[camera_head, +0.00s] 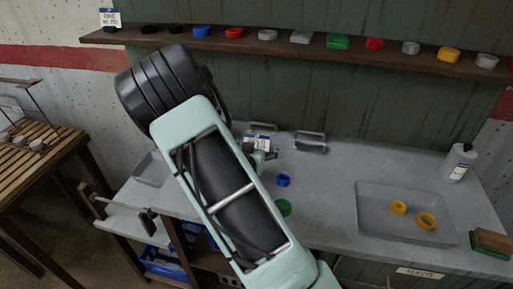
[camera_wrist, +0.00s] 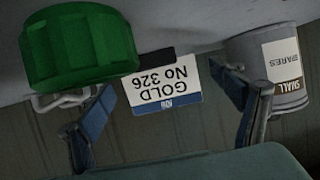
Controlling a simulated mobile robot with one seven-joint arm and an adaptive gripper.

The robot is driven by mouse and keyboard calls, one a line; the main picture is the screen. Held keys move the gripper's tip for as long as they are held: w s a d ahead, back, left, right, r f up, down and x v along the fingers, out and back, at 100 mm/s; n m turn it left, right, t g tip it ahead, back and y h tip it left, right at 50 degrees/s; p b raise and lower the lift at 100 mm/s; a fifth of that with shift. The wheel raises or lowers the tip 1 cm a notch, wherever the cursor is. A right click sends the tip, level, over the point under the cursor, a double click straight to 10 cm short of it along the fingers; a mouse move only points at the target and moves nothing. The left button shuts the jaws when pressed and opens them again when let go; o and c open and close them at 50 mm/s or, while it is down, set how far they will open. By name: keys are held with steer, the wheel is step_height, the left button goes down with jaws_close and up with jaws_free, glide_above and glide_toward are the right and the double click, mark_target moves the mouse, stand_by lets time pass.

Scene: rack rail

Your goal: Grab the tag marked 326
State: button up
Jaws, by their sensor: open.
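The tag marked GOLD No 326 (camera_wrist: 163,88) is white with a blue edge and appears upside down in the wrist view, beside a dark strip. My gripper (camera_wrist: 166,90) is open. Its two fingers stand left and right of the tag, with a gap on each side; I cannot tell how far beyond them it lies. In the head view a small white and blue tag (camera_head: 258,138) shows by my gripper (camera_head: 264,155) at the back of the worktop; its writing is too small to read there. My arm hides part of that area.
A green knobbed piece (camera_wrist: 80,50) and a SMALL SPARES tin (camera_wrist: 268,72) flank the tag. Another tag (camera_head: 110,18) hangs at the shelf (camera_head: 330,52), which carries several coloured pieces. A tray (camera_head: 372,228) with yellow rings and a bottle (camera_head: 458,162) stand right on the worktop (camera_head: 325,220).

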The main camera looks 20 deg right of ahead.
steer(key=c, duration=1.2)
steer(key=shift+r, duration=0.15)
steer(key=shift+c, duration=0.2)
steer(key=shift+r+p, duration=0.55)
steer(key=shift+r, duration=0.15)
steer(key=s+a+r+p, duration=0.4)
steer(key=s+r+p, duration=0.7)
steer(key=s, duration=0.1)
steer(key=shift+r+p, duration=0.2)
steer(key=shift+p, duration=0.15)
steer(key=shift+s+a+p, duration=0.2)
steer(key=shift+s+p, duration=0.35)
steer(key=shift+p, duration=0.55)
